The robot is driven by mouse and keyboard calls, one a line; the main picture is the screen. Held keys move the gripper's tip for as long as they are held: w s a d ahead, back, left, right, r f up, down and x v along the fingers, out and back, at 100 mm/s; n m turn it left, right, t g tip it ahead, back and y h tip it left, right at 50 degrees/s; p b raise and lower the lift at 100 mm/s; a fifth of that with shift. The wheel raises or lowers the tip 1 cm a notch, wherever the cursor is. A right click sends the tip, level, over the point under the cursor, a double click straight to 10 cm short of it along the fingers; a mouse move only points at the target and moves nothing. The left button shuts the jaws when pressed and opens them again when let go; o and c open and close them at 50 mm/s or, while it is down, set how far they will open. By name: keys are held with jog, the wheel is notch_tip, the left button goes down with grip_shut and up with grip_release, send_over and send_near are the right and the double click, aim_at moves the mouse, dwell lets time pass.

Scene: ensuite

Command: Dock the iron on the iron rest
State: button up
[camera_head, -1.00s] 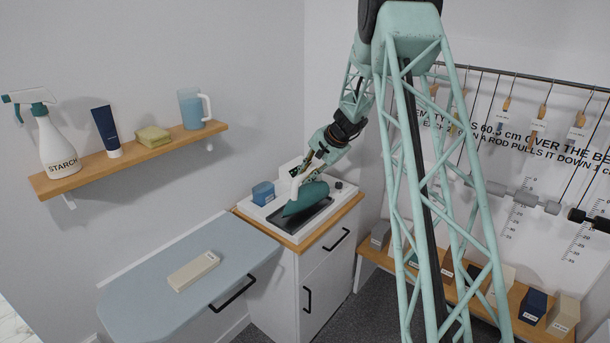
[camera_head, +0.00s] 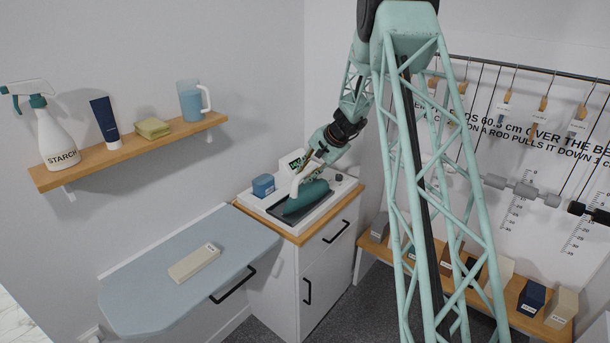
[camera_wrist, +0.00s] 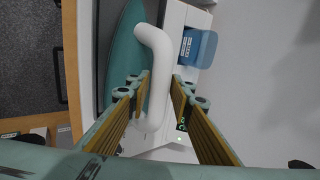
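The iron (camera_head: 308,196) has a teal body and a white handle. It lies on the dark plate of the iron rest (camera_head: 276,213), a white unit on the wood-topped cabinet; in the head view it looks about level. My gripper (camera_head: 312,168) is just above the handle. The teal body (camera_wrist: 122,50) shows at left. Contact under the iron is hidden.
A blue box (camera_head: 263,186) stands at the rest's left side, and a small green display (camera_head: 297,163) behind. The blue-grey ironing board (camera_head: 150,290) carries a beige block (camera_head: 195,263). A wall shelf (camera_head: 130,150) holds a starch bottle, tube, cloth and jug. Hanging rods are at right.

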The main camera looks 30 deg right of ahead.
jog(key=shift+o, duration=0.8)
jog(key=shift+r, duration=0.15)
jog(key=shift+r, duration=0.15)
jog(key=v, duration=1.1)
jog(key=shift+s+r, duration=0.2)
jog(key=shift+r, duration=0.05)
jog(key=shift+d, duration=0.15)
jog(key=shift+r, duration=0.1)
